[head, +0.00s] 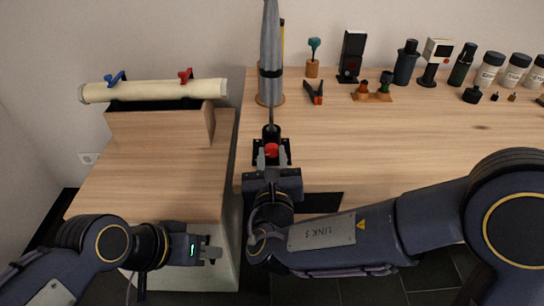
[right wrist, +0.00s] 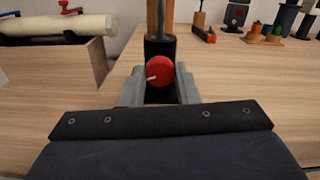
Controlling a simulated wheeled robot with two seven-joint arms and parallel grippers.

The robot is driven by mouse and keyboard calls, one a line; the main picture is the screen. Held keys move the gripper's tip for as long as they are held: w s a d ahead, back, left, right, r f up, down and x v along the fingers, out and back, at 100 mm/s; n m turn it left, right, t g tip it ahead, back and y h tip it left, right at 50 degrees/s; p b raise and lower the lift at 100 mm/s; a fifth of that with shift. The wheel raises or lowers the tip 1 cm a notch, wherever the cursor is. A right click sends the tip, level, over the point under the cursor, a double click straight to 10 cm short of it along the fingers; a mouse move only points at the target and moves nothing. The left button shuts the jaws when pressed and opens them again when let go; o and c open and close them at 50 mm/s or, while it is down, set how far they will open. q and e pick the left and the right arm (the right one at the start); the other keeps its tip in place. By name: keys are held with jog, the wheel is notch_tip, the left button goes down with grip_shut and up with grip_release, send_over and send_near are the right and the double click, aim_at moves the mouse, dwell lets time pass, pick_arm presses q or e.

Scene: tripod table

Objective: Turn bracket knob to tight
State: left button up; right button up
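The red bracket knob (head: 271,150) sits on a black bracket (head: 270,133) at the table's front edge, below a furled grey umbrella-like form on a pole (head: 270,60). In the right wrist view the knob (right wrist: 160,72) shows a white mark pointing left and slightly down. My right gripper (head: 271,158) has one finger on each side of the knob. In the right wrist view its fingers (right wrist: 159,88) stand apart, with narrow gaps beside the knob; contact is not clear. My left gripper (head: 213,252) is low, left of the right arm, away from the knob; its finger gap is unclear.
A cream roll (head: 150,91) with blue and red clamps lies on a wooden stand at left. Red-handled pliers (head: 314,93), a small stand with orange and green pieces (head: 372,94), and several bottles line the table's back. The middle tabletop is clear.

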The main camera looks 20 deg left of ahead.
jog(key=c, duration=0.4)
jog(key=shift+f+m+b, duration=0.15)
jog(key=shift+m+b, duration=0.25)
jog(key=shift+b, duration=0.35)
jog(key=m+b, duration=1.1)
jog(key=b, duration=0.5)
jog(key=shift+f, duration=0.1)
jog(key=m, duration=0.1)
jog(key=m+b, duration=0.1)
jog(key=shift+r+m, duration=0.2)
jog(key=shift+m, duration=0.1)
jog(key=m, duration=0.4)
jog(key=shift+m+b, duration=0.3)
jog(key=shift+m, duration=0.1)
jog(key=o, duration=1)
jog(key=shift+c, duration=0.2)
